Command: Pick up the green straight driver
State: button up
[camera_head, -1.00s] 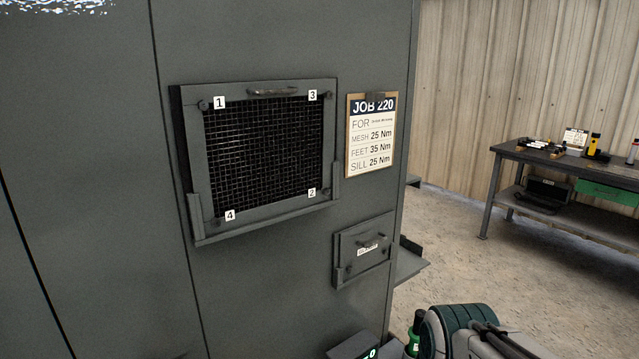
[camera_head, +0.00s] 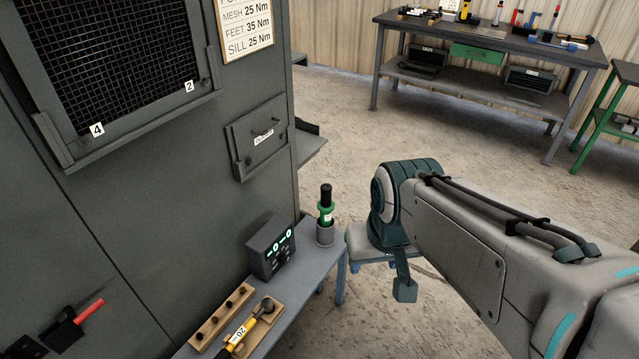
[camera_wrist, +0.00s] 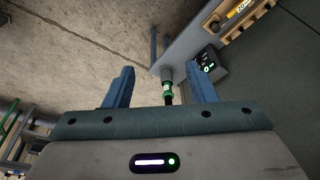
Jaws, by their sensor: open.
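The green straight driver (camera_head: 326,208) has a black top and a green collar. It stands upright in a grey cup (camera_head: 325,236) at the far right corner of a small grey bench (camera_head: 317,268). In the wrist view the driver (camera_wrist: 167,90) shows between my two blue fingers, beyond the palm. My gripper (camera_wrist: 162,82) is open and empty, with the fingers apart from the driver. In the head view my arm reaches in from the right, and its fingertips are mostly hidden there.
A black box with green digits (camera_head: 271,248) stands beside the cup. A yellow torque tool (camera_head: 242,331) lies on a wooden rack (camera_head: 221,318). The grey cabinet (camera_head: 200,200) borders the bench on the left. A workbench (camera_head: 490,45) stands at the back; open floor lies between.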

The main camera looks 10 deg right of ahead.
aim_at(325, 206)
jog(key=z, duration=0.55)
jog(key=k, duration=0.7)
jog(key=z, duration=0.95)
jog(key=k, duration=0.6)
jog(key=z, duration=0.4)
jog(key=i, duration=1.35)
jog(key=u, duration=0.45)
jog(key=i, duration=1.55)
jog(key=u, duration=1)
jog(key=i, duration=1.15)
jog(key=u, duration=1.65)
jog(key=i, duration=0.7)
jog(key=u, duration=0.6)
